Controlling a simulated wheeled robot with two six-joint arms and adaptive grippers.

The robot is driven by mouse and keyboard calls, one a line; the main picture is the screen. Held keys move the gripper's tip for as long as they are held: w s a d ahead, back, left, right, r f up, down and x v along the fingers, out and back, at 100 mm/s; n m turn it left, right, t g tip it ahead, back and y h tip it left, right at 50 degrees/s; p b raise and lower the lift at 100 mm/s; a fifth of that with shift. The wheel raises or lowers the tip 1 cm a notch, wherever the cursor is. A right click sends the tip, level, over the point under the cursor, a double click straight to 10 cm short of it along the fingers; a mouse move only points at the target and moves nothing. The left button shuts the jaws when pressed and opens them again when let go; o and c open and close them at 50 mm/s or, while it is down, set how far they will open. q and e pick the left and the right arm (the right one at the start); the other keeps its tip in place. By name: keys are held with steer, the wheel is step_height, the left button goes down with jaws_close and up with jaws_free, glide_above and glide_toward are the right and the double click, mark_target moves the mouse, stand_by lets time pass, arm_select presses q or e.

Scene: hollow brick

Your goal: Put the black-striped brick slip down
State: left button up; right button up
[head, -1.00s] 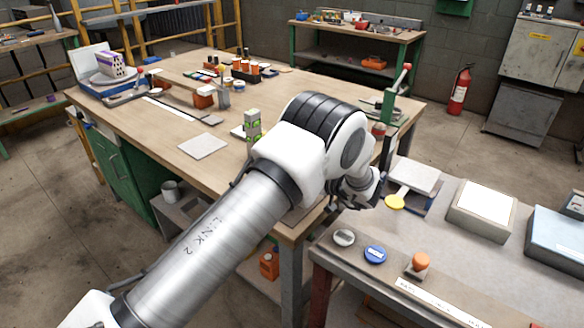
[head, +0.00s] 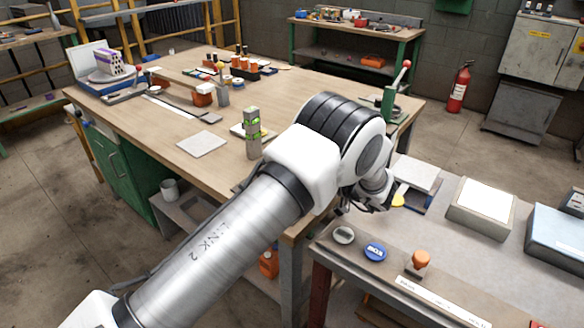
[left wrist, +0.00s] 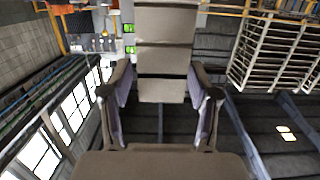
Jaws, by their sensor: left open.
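In the left wrist view, a grey-brown block crossed by dark bands (left wrist: 165,58) stands between and beyond my left gripper's fingers; its look fits the black-striped brick slip. My left gripper (left wrist: 160,77) is open, its two fingers on either side of the block's near end, with narrow gaps visible. In the head view my arm comes in from the left and bends down at the right. The gripper (head: 346,206) is small and dark there, beside the near side table. I cannot make out the slip in the head view. My right gripper is not in view.
A grey post with green marks (head: 253,133) stands on the wooden bench (head: 130,125), beside my arm. A pale square plate (head: 201,144) lies left of it. The side table (head: 455,245) holds a blue disc (head: 375,252) and an orange-topped stamp (head: 418,262).

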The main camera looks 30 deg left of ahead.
arm_select(q)
steer(key=d+r, duration=0.1)
steer(key=d, duration=0.7)
steer(key=shift+s+d+r, duration=0.25)
steer(key=shift+s+d, duration=0.1)
stand_by(1.8)
